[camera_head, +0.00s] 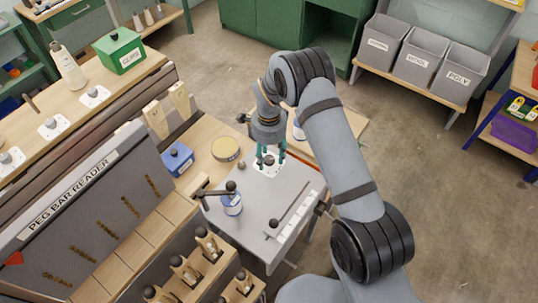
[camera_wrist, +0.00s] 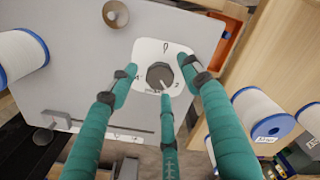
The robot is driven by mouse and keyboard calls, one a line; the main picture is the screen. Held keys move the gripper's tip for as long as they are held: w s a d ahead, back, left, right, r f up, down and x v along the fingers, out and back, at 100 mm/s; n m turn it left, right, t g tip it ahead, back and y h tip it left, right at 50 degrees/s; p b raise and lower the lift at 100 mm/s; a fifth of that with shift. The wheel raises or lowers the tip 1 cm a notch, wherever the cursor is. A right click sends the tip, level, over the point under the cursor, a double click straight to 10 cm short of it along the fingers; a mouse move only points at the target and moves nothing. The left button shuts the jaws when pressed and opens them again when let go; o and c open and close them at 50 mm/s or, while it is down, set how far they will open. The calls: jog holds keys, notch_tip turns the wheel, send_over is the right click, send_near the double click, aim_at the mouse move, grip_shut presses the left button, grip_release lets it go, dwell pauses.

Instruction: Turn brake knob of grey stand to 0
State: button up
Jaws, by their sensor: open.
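The brake knob (camera_wrist: 160,76) is a dark, many-sided knob on a white dial plate (camera_wrist: 150,50) in the wrist view. The dial has a 0-like mark at its top, a 2 at the right and a partly covered mark at the left. The lower part is hidden by a finger. The plate sits on the grey stand (camera_wrist: 90,50), whose top also shows in the head view (camera_head: 248,192). My gripper (camera_head: 270,157) is over the dial, its three teal fingers spread open around the knob. I cannot tell whether they touch it. The knob's setting is unclear.
A small brown round piece (camera_wrist: 116,14) lies near the dial. In the head view, a blue box (camera_head: 178,160) and round tin (camera_head: 226,148) sit on the bench behind.

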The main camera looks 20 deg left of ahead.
jog(key=shift+c, duration=0.6)
jog(key=c, duration=1)
